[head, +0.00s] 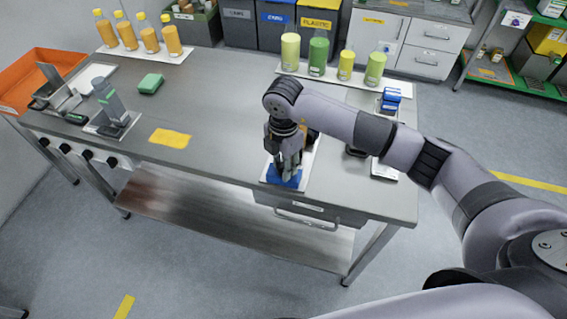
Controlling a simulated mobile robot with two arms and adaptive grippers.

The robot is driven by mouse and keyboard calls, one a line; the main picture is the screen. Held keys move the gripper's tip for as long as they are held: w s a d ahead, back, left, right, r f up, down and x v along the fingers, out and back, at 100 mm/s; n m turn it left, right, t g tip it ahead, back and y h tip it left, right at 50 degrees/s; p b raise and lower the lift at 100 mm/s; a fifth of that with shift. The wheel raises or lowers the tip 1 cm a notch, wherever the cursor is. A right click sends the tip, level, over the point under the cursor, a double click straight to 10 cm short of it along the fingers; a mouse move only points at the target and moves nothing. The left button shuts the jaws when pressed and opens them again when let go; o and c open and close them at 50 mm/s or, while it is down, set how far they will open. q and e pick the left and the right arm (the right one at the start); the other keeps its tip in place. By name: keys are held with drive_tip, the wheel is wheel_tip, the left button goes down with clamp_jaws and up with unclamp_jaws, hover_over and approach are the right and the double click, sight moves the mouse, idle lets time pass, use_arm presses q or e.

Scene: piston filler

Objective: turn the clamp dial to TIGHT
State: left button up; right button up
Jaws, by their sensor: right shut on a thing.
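My right gripper (287,172) points down at the table's front right part, over a blue block (273,177) on a white plate (306,177). Its fingers are shut on a part at the blue block, which I take to be the clamp dial. The fingers hide most of that part, so its pointer and the TIGHT mark cannot be read. My right arm reaches in from the right above the table. My left gripper is not in view.
The steel table (215,110) has a clear middle. Orange bottles (147,37) and green and yellow bottles (319,52) line the back. A blue item (390,97) stands right.

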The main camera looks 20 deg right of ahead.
drive_tip(key=o, duration=1.1)
drive_tip(key=shift+o, duration=0.2)
wheel_tip(320, 180, up, 12)
